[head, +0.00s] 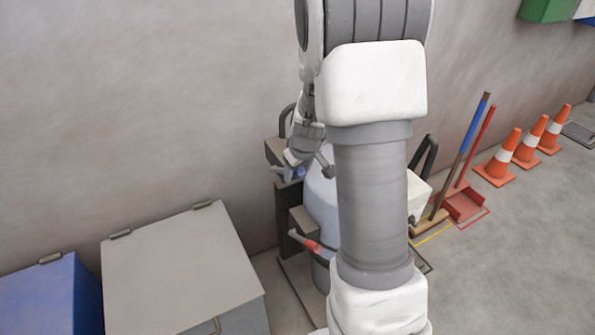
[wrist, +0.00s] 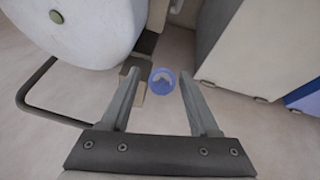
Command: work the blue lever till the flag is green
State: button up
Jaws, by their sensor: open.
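In the head view a small blue patch (head: 300,172) shows between the fingers of my gripper (head: 303,167). My gripper (wrist: 159,76) is open, with one finger on each side of the blue end; I cannot tell whether they touch it. The bagger's pale rounded body (head: 321,203) is partly hidden behind my arm. I cannot make out a flag in either view.
A red-gripped lever (head: 306,244) sticks out low on the bagger. A dark bent bar (wrist: 45,108) is at left in the wrist view. A grey bin (head: 180,270) and blue bin (head: 50,298) stand left. A broom (head: 464,150) and cones (head: 500,160) are right.

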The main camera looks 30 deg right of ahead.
jog(key=shift+c, duration=0.2)
grip_shut()
dwell(1.3)
